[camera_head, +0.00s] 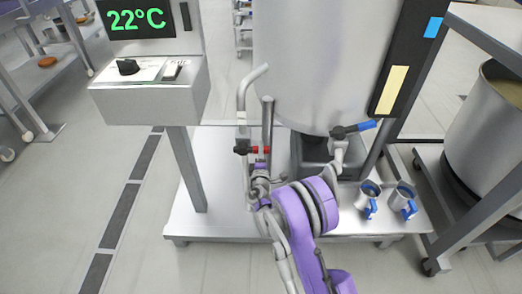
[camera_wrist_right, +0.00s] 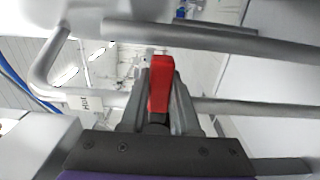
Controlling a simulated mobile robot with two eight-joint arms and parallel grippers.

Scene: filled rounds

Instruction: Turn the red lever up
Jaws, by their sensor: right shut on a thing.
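The red lever (camera_head: 254,150) sits on a valve on the bent grey pipe (camera_head: 242,105), in front of the big steel tank. In the right wrist view the red lever (camera_wrist_right: 160,84) stands between the two grey fingers of my right gripper (camera_wrist_right: 158,95), which is shut on it. In the head view my right gripper (camera_head: 259,168) is at the lever, just below the pipes, and its fingers are small and partly hidden there. My left gripper does not show.
A blue-handled valve (camera_head: 352,130) sits on the tank (camera_head: 315,70). Two steel cups (camera_head: 369,188) (camera_head: 404,195) with blue handles stand on the platform (camera_head: 215,220). A control box (camera_head: 150,95) with a 22°C display stands left. A rack with a pot (camera_head: 485,135) stands right.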

